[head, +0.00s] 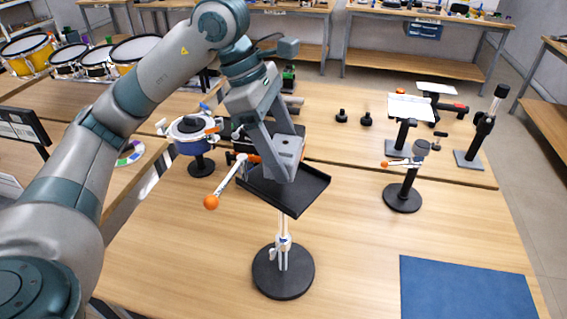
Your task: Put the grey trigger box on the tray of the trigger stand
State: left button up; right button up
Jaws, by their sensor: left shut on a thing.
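The trigger stand has a black tray (309,198) on a white post, above a round black base (284,272). My left gripper (281,160) reaches down over the tray and is shut on the grey trigger box (290,147). The box is over the back and middle part of the tray. The fingers hide part of it, and I cannot tell whether its underside touches the tray. The front and right of the tray are bare. My right gripper is not in view.
A white rod with an orange ball (211,202) sticks out left of the tray. A blue-rimmed drum pad (192,134) stands behind it. Other black stands (403,197) are at right. A blue mat (466,288) lies at front right. The table between is clear.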

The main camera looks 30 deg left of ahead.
pick_arm(q)
notch_tip(320, 180, down, 2)
jog(key=shift+f+p, duration=0.1)
jog(key=shift+p, duration=0.55)
jog(key=shift+s+f, duration=0.1)
jog(key=shift+f, duration=0.65)
jog(key=shift+s+f, duration=0.15)
jog(key=shift+f, duration=0.2)
